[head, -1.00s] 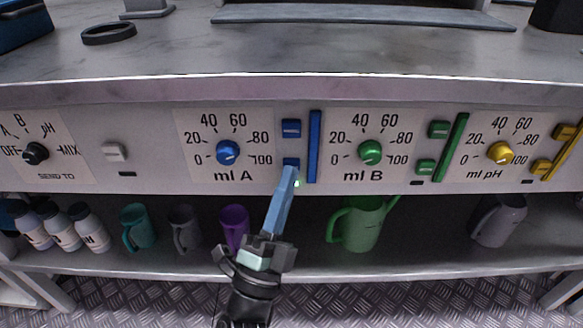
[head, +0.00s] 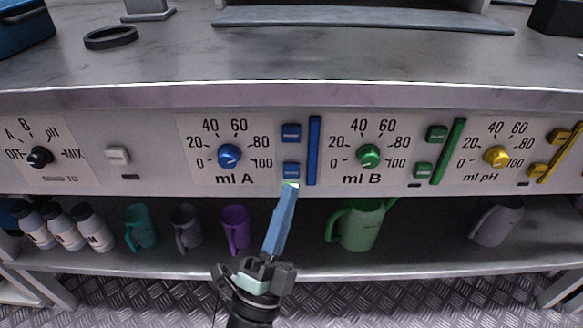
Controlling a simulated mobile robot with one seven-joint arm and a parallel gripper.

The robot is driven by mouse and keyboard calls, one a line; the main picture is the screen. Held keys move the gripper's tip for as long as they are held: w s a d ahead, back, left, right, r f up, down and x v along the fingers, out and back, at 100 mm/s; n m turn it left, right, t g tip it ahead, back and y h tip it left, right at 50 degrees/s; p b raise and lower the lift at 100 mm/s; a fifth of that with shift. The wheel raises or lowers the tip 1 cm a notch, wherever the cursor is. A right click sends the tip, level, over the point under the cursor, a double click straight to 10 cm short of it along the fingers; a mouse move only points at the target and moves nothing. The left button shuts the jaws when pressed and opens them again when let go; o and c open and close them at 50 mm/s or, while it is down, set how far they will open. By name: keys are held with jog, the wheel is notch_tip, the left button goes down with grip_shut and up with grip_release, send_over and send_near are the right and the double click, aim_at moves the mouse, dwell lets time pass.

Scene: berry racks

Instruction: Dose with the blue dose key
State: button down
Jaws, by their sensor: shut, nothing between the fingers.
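The ml A section has a blue dial (head: 229,156) with a 0 to 100 scale. Two blue keys stand to its right, an upper key (head: 291,132) and a lower key (head: 291,170), beside an upright blue bar (head: 314,150). Both keys are in plain view; their small labels are too small to read. My gripper (head: 289,187) is shut and empty, with its long blue fingers pointing up at the panel. Its tip is just below the lower blue key and looks apart from it. A small pale green light shows at the tip, under that key.
A green dial (head: 368,156) and yellow dial (head: 497,156) with their own keys are to the right. A SEND TO selector (head: 40,157) and white key (head: 117,155) are at left. Below, a shelf holds bottles, a purple mug (head: 236,229) and a green jug (head: 357,226).

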jog(key=s+p, duration=0.1)
jog(key=s, duration=0.2)
jog(key=shift+s, duration=0.3)
dwell(0.6)
